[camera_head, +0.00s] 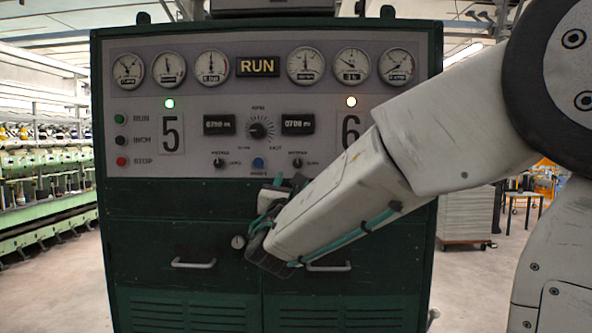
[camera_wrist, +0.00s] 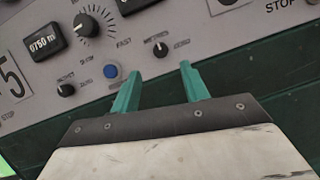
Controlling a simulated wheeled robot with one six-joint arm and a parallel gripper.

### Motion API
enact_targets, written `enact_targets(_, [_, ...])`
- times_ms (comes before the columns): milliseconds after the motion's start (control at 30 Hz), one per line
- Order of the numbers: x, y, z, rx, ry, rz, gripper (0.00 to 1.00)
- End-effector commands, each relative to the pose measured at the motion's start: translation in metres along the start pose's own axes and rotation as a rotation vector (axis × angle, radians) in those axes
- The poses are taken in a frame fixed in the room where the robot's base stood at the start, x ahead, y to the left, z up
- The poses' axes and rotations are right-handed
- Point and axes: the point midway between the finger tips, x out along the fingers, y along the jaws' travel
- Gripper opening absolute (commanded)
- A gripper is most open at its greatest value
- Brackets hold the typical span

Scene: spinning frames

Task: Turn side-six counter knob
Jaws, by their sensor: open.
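The side-six counter knob (camera_head: 297,163) is a small black knob below the right-hand counter display (camera_head: 298,124) on the grey control panel. In the wrist view the same knob (camera_wrist: 161,49) shows just beyond the gap between my fingertips, with panel visible between it and them. My gripper (camera_head: 285,183) is below the knob in the head view. Its two teal fingers are apart and hold nothing; they also show in the wrist view (camera_wrist: 160,70).
A blue button (camera_wrist: 111,71) sits left of the knob, and the matching side-five knob (camera_head: 219,163) is farther left. A large dial (camera_head: 259,129) is above. Green cabinet doors with a handle (camera_head: 193,263) lie below the panel. Floor is open at left.

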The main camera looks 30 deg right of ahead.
Motion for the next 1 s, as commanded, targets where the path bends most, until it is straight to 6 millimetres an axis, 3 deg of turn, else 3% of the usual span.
enact_targets(400, [0.061,-0.002,0.000,0.001,0.001,-0.005,0.45])
enact_targets(800, [0.073,-0.002,-0.001,0.001,0.002,-0.004,0.45])
enact_targets(833, [0.073,-0.002,-0.001,0.001,0.002,-0.004,0.42])
enact_targets(1000, [0.072,-0.001,-0.001,0.001,0.002,-0.004,0.00])
